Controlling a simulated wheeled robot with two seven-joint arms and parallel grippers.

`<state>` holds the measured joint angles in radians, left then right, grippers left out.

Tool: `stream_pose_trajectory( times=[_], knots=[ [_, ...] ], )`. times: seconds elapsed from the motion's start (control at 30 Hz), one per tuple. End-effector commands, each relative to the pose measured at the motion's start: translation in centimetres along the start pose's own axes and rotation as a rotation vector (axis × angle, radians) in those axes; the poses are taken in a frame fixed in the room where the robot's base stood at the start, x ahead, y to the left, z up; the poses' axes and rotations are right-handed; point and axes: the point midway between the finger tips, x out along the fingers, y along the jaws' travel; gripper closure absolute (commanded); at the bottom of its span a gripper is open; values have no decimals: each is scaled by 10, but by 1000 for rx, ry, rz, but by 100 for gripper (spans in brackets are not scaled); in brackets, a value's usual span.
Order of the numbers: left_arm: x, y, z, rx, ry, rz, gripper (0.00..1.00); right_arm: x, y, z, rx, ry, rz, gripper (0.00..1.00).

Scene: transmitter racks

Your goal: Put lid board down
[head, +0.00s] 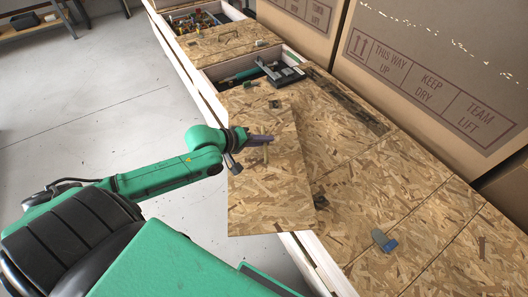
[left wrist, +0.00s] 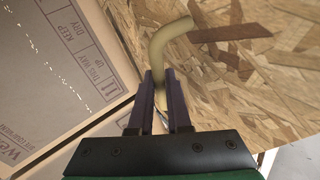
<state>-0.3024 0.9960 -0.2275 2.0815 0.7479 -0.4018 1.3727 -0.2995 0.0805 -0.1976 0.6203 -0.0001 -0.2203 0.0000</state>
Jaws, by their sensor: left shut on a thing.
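The lid board (head: 262,190) is a rectangular particle-board panel with a handle near its middle and dark fittings at its corners. It overlaps the row of wooden crates in the head view, and its near left part hangs past the crate edge. My left gripper (head: 268,139) is shut on its handle. In the left wrist view the pale bent handle (left wrist: 170,40) rises between the dark fingers of the left gripper (left wrist: 167,85), with the board (left wrist: 280,80) behind it. Whether the board touches the crate tops is unclear. My right gripper is not in view.
An open crate (head: 228,72) holds a dark device (head: 286,76) and green tools just behind the board. Another open crate with small parts lies farther back. Closed lids (head: 400,180) extend right, with a blue-grey block (head: 384,241) on one. Large cardboard boxes (head: 440,60) stand along the right.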

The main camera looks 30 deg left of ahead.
Motion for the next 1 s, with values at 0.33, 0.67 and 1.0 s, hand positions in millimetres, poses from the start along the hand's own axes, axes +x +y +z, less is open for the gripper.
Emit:
stream_pose_trajectory(
  times=[0.33, 0.67, 1.0],
  knots=[
    [23, -33, 9, 3, 3, 6, 100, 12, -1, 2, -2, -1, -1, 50],
    [23, -36, 10, 0, 0, -1, 54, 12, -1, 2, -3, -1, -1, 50],
    [12, -35, 10, -1, -1, -4, 54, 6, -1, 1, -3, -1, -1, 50]
  ],
)
